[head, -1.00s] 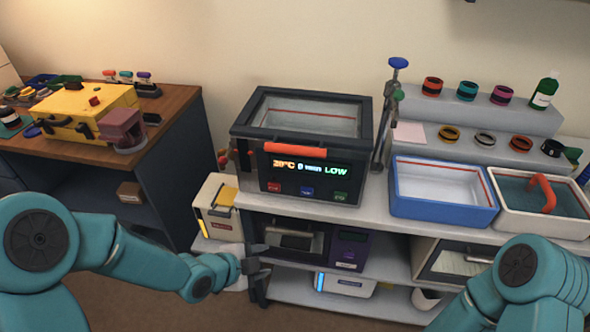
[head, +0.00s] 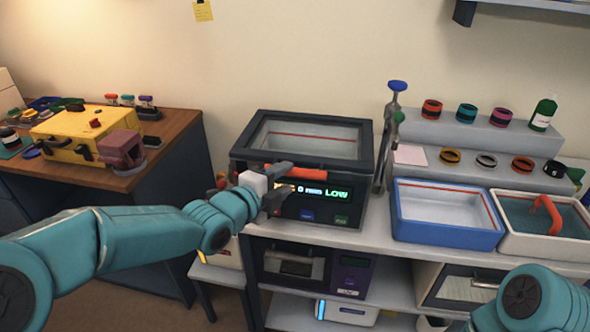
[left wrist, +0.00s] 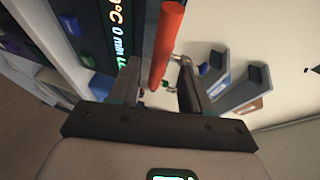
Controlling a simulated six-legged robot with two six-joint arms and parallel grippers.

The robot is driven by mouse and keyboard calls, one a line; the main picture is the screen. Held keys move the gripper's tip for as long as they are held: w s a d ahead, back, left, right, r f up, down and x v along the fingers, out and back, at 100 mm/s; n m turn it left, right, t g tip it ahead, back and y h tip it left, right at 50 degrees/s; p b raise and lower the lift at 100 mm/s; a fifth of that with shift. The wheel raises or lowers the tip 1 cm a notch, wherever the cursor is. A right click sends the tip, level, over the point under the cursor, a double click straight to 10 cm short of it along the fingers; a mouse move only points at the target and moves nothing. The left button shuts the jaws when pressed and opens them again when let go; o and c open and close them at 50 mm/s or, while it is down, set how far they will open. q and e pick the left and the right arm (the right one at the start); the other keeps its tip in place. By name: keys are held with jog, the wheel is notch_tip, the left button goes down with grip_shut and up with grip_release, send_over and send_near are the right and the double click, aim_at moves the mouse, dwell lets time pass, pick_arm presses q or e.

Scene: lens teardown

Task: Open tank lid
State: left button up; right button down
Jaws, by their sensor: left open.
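The tank (head: 325,207) is a dark box with a lit display and coloured buttons on its front. Its lid (head: 312,143), a clear pane in a dark frame, lies down flat over the top. An orange bar handle (head: 308,173) runs along the lid's front edge. My left gripper (head: 284,186) is open at the left part of the handle and hides some of the display. In the left wrist view the orange handle (left wrist: 166,45) reaches in between the open fingers (left wrist: 158,68). Whether they touch it I cannot tell. My right gripper is out of view.
A clamp stand (head: 388,140) rises just right of the tank. Beyond it are a blue tray (head: 447,235) and a white tray (head: 547,246) with an orange handle. Lens rings stand on a grey step (head: 470,120). A yellow case (head: 83,135) sits on the left desk.

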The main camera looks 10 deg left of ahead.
aim_at(292, 174)
pick_arm(q)
jog(key=x, duration=0.5)
jog(key=shift+w+p, duration=0.15)
jog(key=shift+p, duration=0.25)
jog(key=shift+c, duration=0.3)
grip_shut()
